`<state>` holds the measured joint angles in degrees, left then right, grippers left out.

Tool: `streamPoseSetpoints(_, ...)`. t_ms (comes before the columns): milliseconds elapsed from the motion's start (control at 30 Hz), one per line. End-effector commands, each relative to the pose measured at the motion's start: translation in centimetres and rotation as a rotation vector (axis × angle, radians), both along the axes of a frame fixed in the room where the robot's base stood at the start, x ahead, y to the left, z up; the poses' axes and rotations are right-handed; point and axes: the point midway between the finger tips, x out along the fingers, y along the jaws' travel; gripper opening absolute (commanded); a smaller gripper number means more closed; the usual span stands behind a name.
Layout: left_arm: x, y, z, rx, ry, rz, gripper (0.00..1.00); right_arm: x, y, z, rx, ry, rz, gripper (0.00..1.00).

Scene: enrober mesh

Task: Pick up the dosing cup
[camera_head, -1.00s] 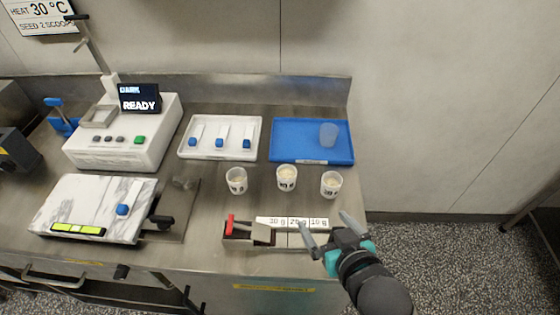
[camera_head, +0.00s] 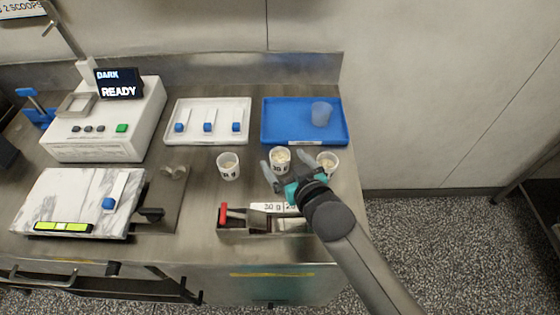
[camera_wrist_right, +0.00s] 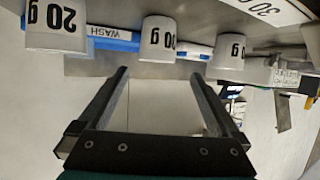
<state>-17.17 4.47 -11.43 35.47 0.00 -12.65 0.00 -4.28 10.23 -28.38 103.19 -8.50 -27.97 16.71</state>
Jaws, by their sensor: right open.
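Three white cups with printed gram labels and pale contents stand in a row on the steel bench: a left cup (camera_head: 228,167), a middle cup (camera_head: 279,155) and a right cup (camera_head: 328,160). A clear, seemingly empty cup (camera_head: 321,114) stands on the blue tray (camera_head: 283,128) behind them. I cannot tell which is the dosing cup. My right gripper (camera_head: 288,164) is open and empty at the middle cup, apart from it as far as I see. In the right wrist view, a labelled cup (camera_wrist_right: 158,40) shows beyond the gap between the fingers. My left gripper is out of view.
A block with a red handle (camera_head: 223,213) and gram labels lies near the front edge, partly behind my right arm. A white tray (camera_head: 180,138) holds three blue-ended tools. A white machine (camera_head: 104,131) reading READY and a marble slab (camera_head: 70,190) stand left.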

Motion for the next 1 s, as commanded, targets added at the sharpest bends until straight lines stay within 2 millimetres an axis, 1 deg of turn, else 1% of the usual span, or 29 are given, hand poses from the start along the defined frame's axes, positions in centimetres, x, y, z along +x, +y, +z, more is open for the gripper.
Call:
streamPoseSetpoints(167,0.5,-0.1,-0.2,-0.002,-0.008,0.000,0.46,0.7,0.2,-0.5,0.000,0.000,0.000,0.99)
streamPoseSetpoints(367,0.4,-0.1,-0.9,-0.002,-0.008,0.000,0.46,2.7,0.5,-2.2,-0.002,0.000,-0.001,0.99)
streamPoseSetpoints(533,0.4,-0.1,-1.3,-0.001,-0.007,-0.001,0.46,4.1,1.1,-2.8,0.000,0.000,0.001,0.99)
streamPoseSetpoints(633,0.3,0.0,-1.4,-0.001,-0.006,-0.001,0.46,4.5,1.3,-2.9,0.000,0.001,0.001,0.99)
streamPoseSetpoints(867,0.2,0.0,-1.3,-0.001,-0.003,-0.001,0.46,4.5,1.3,-2.9,0.000,0.001,0.000,0.99)
streamPoseSetpoints(1000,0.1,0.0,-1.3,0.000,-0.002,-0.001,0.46,4.5,1.2,-2.9,0.000,0.001,0.000,0.84)
